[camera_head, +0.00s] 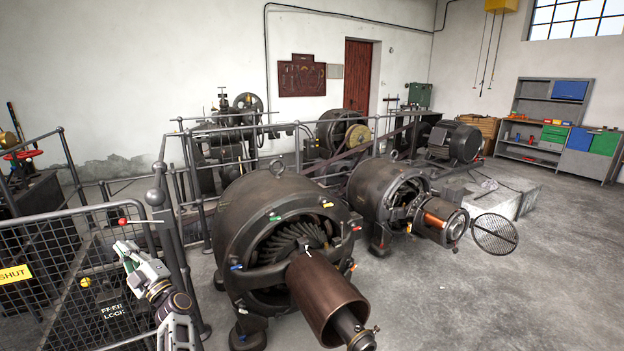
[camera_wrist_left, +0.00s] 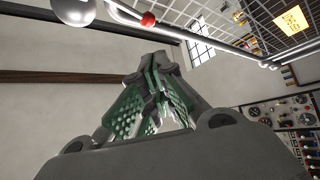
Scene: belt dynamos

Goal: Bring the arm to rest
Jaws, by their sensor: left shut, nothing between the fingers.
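My left arm comes up from the lower left in the head view. Its left gripper (camera_head: 124,246) points up, shut and empty, just below a red knob (camera_head: 122,222) on a short lever by the mesh gate (camera_head: 40,245). A gap shows between the fingertips and the knob in the picture. In the left wrist view the green-padded fingers of the left gripper (camera_wrist_left: 158,62) meet at their tips with nothing between them. The red knob also shows above them there (camera_wrist_left: 148,19). My right gripper is not in view.
A large dynamo (camera_head: 235,215) with a copper-coloured cylinder (camera_head: 325,290) stands right of my arm. A dark post (camera_head: 157,197) and railings stand close beside the gripper. The mesh gate carries a yellow SHUT sign (camera_head: 15,274). Open floor (camera_head: 530,290) lies at the right.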

